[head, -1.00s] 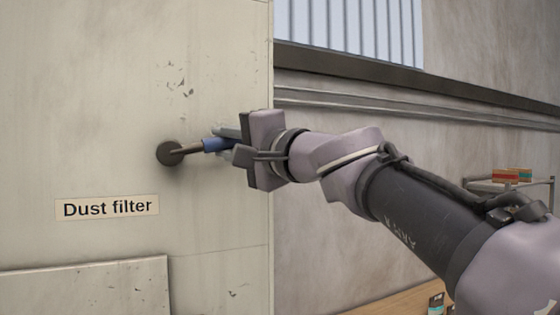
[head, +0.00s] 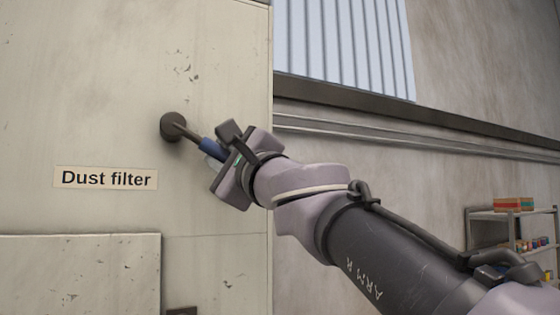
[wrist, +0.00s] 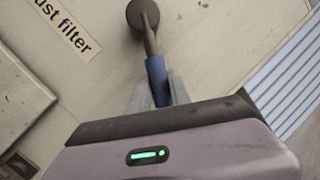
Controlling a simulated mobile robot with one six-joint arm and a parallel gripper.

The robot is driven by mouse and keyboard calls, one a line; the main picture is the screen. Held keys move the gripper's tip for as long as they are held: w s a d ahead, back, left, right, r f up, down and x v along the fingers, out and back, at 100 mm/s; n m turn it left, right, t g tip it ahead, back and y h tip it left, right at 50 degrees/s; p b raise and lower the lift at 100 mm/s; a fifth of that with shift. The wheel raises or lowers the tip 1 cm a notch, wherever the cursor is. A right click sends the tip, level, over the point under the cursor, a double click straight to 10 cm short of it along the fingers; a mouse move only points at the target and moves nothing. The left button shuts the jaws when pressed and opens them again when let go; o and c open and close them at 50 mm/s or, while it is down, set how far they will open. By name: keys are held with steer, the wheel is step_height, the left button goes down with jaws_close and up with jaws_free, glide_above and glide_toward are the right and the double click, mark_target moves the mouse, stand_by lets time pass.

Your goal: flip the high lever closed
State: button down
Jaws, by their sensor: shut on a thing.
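The lever has a dark round hub (head: 173,127) on the pale panel, a thin dark shaft and a blue grip (head: 211,148). In the head view it slants down to the right from the hub. My gripper (head: 216,157) is shut on the blue grip near its outer end. In the wrist view the hub (wrist: 142,14) is at the top, and the blue grip (wrist: 157,78) runs down between my grey fingers (wrist: 160,92). The end of the grip is hidden by my gripper.
A "Dust filter" label (head: 106,178) is on the panel below left of the hub. A raised plate (head: 80,275) is at the lower left. A shelf with coloured boxes (head: 513,204) stands far right. The panel's right edge is just behind my gripper.

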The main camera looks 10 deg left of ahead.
steer(key=shift+s+m, duration=0.1)
steer(key=shift+m, duration=0.2)
steer(key=c, duration=1.3)
jaws_free()
steer(key=shift+a, duration=0.15)
steer(key=shift+c, duration=0.2)
steer(key=shift+o, duration=0.7)
steer(key=shift+a+f, duration=0.1)
steer(key=shift+a, duration=0.05)
